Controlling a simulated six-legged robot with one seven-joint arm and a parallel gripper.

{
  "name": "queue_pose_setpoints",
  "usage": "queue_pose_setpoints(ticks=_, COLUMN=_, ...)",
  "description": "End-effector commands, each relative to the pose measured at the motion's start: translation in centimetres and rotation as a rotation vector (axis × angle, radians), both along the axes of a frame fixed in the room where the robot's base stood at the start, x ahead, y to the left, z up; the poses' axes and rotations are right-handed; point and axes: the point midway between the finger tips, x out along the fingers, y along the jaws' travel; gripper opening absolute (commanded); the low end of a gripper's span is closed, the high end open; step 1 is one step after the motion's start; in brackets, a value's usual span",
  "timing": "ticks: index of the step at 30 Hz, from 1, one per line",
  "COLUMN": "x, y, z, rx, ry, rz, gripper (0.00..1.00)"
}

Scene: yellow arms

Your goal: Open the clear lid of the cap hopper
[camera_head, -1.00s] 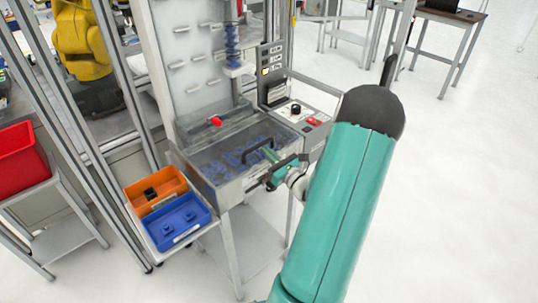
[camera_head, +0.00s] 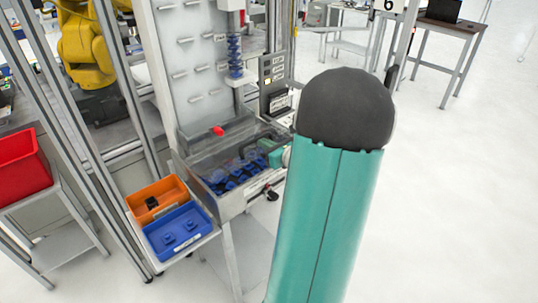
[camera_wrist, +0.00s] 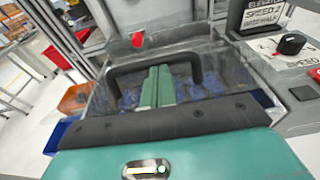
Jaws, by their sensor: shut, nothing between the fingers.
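The cap hopper (camera_head: 232,205) is a grey box at the front of the machine, holding blue caps (camera_head: 222,182). Its clear lid (camera_head: 225,155) appears tilted up from the front rim, with the caps showing clearly below it. The lid's dark handle (camera_wrist: 124,71) arches across the wrist view. My gripper (camera_wrist: 158,72) is shut and empty, its two green fingers side by side inside the handle's span. Whether they touch the handle or lid is unclear. In the head view, my arm hides the hopper's right end and most of my gripper.
An orange bin (camera_head: 135,205) and a blue bin (camera_head: 178,246) stand left of the hopper. A red knob (camera_head: 218,130) sits behind the lid. A control panel with a black knob (camera_wrist: 291,43) is close on the right. Open floor lies right of my arm.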

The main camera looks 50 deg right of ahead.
Motion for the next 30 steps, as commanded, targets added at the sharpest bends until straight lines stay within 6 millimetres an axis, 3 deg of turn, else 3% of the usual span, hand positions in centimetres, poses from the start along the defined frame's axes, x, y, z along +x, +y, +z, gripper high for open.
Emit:
queue_pose_setpoints(ticks=6, x=1.9, y=-0.2, z=2.9, rx=0.026, ry=0.157, rz=0.006, gripper=0.00)
queue_pose_setpoints(ticks=20, x=5.5, y=-1.0, z=6.4, rx=0.088, ry=0.423, rz=0.005, gripper=0.00)
queue_pose_setpoints(ticks=30, x=8.7, y=-1.8, z=8.3, rx=0.096, ry=0.428, rz=0.005, gripper=0.00)
